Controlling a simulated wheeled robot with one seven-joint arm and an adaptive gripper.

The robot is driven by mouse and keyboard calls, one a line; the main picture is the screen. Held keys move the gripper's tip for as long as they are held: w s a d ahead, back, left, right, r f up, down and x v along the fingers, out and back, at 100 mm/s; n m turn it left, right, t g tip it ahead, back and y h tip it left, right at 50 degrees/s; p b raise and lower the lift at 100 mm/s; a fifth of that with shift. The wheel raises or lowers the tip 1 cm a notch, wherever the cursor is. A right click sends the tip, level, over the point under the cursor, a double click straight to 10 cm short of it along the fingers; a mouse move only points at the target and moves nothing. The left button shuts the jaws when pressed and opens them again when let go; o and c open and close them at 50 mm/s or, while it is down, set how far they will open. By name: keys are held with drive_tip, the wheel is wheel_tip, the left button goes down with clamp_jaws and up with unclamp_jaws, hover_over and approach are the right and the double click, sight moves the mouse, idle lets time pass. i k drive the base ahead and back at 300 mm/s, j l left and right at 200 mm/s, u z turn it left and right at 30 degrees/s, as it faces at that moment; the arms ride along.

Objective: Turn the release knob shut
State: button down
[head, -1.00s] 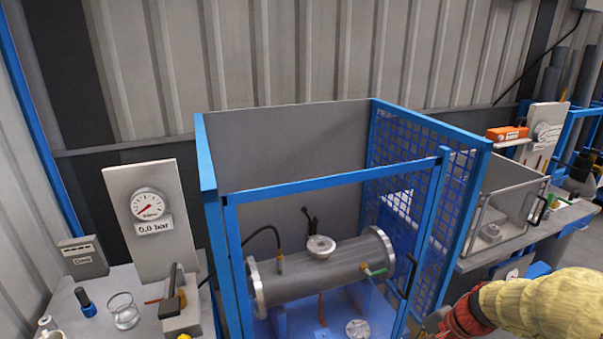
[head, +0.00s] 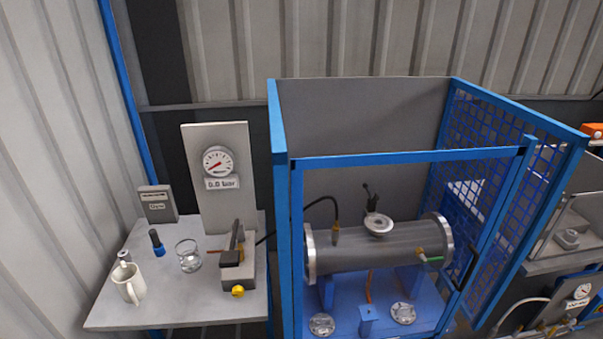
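A small yellow knob (head: 238,291), which appears to be the release knob, sits low on the front of the hand pump (head: 236,268). The pump is a grey block with a dark lever, standing on the left bench. How far the knob is turned cannot be told from here. A pressure gauge (head: 218,162) on a grey panel behind the pump has a label reading 0.0 bar. My gripper is not in view.
A glass (head: 188,257), white mug (head: 130,285) and blue-black tool (head: 157,243) stand left of the pump. A blue-framed cage (head: 281,200) right of it holds a flanged grey cylinder (head: 375,251). The bench (head: 190,305) is bare along its front.

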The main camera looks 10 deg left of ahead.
sight(237, 291)
drive_tip(key=u, duration=1.3)
